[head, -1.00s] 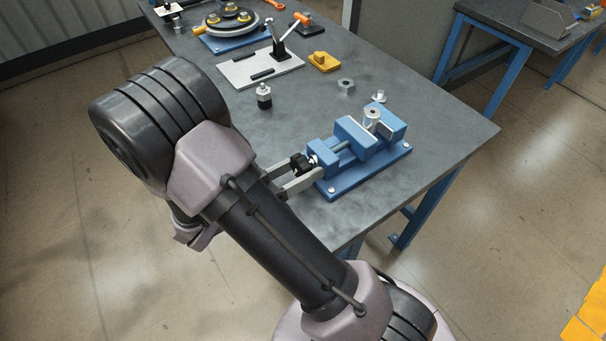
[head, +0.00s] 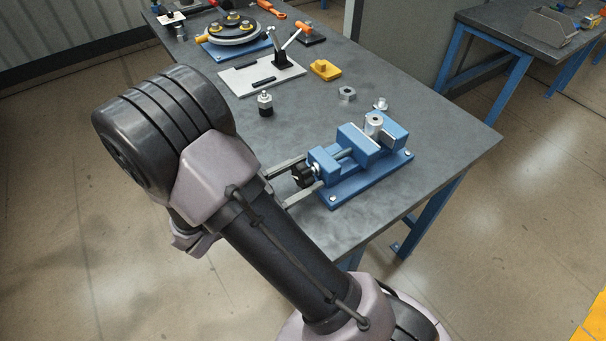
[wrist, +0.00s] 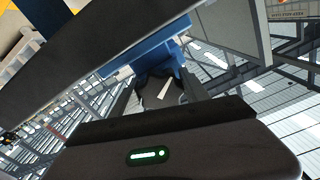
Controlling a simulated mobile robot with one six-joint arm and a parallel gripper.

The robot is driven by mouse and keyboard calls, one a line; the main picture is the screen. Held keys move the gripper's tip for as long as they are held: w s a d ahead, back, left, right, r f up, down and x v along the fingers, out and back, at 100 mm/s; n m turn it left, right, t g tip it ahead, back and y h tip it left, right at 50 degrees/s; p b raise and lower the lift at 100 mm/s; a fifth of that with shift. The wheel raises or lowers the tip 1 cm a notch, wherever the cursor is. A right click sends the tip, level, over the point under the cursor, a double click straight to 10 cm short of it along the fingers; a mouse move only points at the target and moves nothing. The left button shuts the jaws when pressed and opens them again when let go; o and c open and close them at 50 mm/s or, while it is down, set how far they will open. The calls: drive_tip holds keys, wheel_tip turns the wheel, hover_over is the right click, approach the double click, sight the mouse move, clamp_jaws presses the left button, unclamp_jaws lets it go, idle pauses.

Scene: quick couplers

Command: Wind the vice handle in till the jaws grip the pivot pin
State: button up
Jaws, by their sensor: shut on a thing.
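The blue vice (head: 340,190) stands on the grey bench near its front right corner. Its black handle (head: 302,175) is at the left end of the screw. The pivot pin (head: 374,124), a grey cylinder, stands upright between the moving jaw (head: 357,142) and the fixed jaw (head: 390,130). I cannot see clearly whether both jaws touch it. My gripper (head: 296,180) is shut on the handle, one finger on each side. In the wrist view the handle (wrist: 160,90), with a white mark, sits between the fingers, with the blue vice (wrist: 150,55) beyond.
A hex nut (head: 347,93) and a small flanged part (head: 381,104) lie behind the vice. A dark-based fitting (head: 265,104), a yellow block (head: 325,69) and a toggle clamp on a pale plate (head: 262,76) stand farther back. The bench right of the vice is clear.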

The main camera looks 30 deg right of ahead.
idle(0.4)
drive_tip(key=o, duration=1.4)
drive_tip(key=shift+c, duration=0.2)
drive_tip(key=a+p, duration=0.5)
drive_tip(key=a, duration=1.2)
drive_tip(key=shift+s+a, duration=0.25)
drive_tip(key=shift+s, duration=0.05)
